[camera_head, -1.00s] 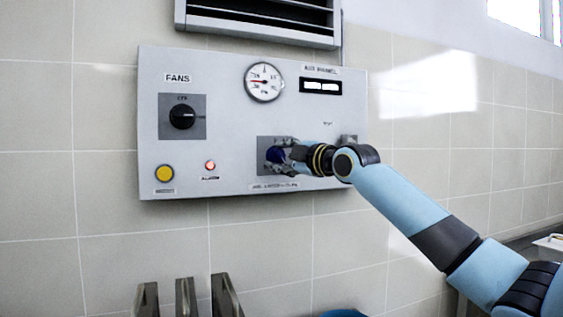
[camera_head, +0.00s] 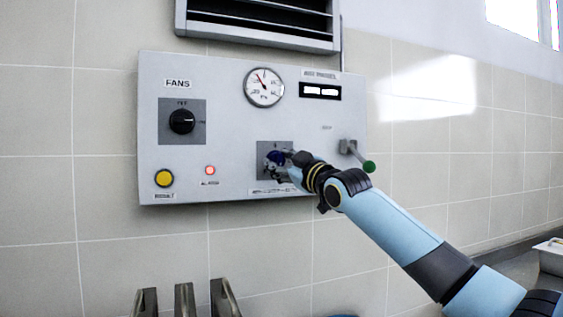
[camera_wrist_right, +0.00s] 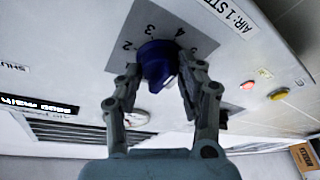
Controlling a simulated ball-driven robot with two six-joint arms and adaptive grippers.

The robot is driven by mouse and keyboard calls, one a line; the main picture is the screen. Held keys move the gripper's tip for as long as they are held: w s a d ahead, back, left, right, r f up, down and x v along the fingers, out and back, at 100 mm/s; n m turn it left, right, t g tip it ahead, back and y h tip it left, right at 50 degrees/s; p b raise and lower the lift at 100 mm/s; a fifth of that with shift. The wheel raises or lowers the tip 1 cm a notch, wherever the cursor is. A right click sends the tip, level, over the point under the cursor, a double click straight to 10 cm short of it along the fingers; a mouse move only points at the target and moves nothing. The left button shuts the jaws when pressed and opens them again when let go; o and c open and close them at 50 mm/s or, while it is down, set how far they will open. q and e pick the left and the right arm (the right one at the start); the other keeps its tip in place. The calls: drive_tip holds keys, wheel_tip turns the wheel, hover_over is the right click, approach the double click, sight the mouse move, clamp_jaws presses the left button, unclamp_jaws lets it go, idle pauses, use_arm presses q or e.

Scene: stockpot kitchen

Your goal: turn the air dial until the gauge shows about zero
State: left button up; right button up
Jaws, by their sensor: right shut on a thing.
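The air dial is a blue knob (camera_head: 273,159) on a grey plate low on the wall panel. In the right wrist view the blue knob (camera_wrist_right: 157,65) sits on a plate marked with numbers such as 2, 3 and 4. My right gripper (camera_head: 283,160) is shut on the knob, with one finger on each side of it in the wrist view (camera_wrist_right: 162,74). The round white gauge (camera_head: 264,87) is above the dial. Its red needle points up and a little left; the scale figures are too small to read surely. My left gripper is not in view.
The panel (camera_head: 230,120) also carries a black FANS switch (camera_head: 182,121), a yellow button (camera_head: 164,178), a lit red alarm lamp (camera_head: 210,170), a display (camera_head: 320,91) and a green-tipped lever (camera_head: 368,166) close to my right arm. Several upright grey pieces (camera_head: 185,299) stand below.

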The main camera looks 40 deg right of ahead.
drive_tip(key=shift+f, duration=0.2)
drive_tip(key=o, duration=1.1)
drive_tip(key=shift+r, duration=0.1)
drive_tip(key=shift+o, duration=0.2)
drive_tip(key=s+f, duration=0.2)
drive_tip(key=s, duration=0.9)
drive_tip(key=shift+s+f, duration=0.2)
drive_tip(key=shift+s, duration=0.2)
